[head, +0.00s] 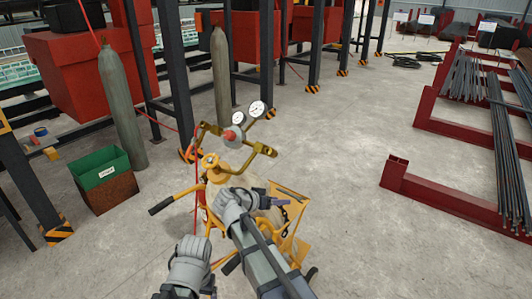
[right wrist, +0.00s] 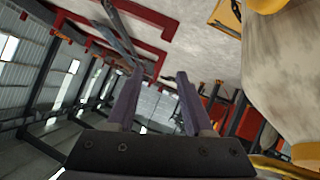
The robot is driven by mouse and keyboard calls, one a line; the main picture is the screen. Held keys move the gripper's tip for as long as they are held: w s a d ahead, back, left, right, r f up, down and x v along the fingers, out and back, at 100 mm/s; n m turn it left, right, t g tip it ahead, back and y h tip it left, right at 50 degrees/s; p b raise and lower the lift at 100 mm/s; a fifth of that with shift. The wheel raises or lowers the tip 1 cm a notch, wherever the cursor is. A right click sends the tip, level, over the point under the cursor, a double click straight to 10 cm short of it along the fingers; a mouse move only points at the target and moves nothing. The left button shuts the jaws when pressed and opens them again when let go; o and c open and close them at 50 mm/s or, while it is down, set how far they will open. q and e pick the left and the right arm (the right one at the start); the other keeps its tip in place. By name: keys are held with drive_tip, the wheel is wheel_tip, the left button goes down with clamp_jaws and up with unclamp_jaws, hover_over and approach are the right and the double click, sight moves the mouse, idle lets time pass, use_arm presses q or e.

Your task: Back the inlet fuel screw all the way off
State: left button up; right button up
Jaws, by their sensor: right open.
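A gas cylinder (head: 252,184) stands on a yellow cart, with a regulator on top carrying two round gauges (head: 257,109), a red knob (head: 229,135) and brass fittings (head: 210,161). I cannot tell which of these parts is the inlet fuel screw. My right gripper (head: 283,201) is beside the upper cylinder, below the regulator. In the right wrist view its two purple fingers (right wrist: 158,76) are apart with nothing between them, and the pale cylinder body (right wrist: 282,75) fills the right side. My left gripper (head: 209,287) is low at the front, its fingers mostly hidden by its wrist.
A yellow cart handle (head: 176,200) with a dark grip juts left. A red hose (head: 197,185) hangs beside the cylinder. A green-and-rust bin (head: 105,181) and grey cylinders (head: 121,105) stand left. Red rebar racks (head: 449,194) are at right; the floor between is clear.

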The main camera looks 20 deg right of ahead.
sight(267, 152)
drive_tip(key=w+a+r+m+t+h, duration=0.2)
drive_tip(key=w+a+r+t, duration=0.15)
drive_tip(key=r, duration=0.25)
drive_tip(key=w+a+r+m+t+h, duration=0.1)
drive_tip(key=w+a+r+t+h, duration=0.1)
drive_tip(key=w+a+r, duration=0.25)
drive_tip(key=shift+s+r+x, duration=0.15)
drive_tip(key=shift+x, duration=2)
drive_tip(key=shift+s+r+x, duration=0.1)
drive_tip(key=shift+x, duration=2.1)
drive_tip(key=shift+d, duration=0.2)
drive_tip(key=shift+c, duration=0.3)
clamp_jaws()
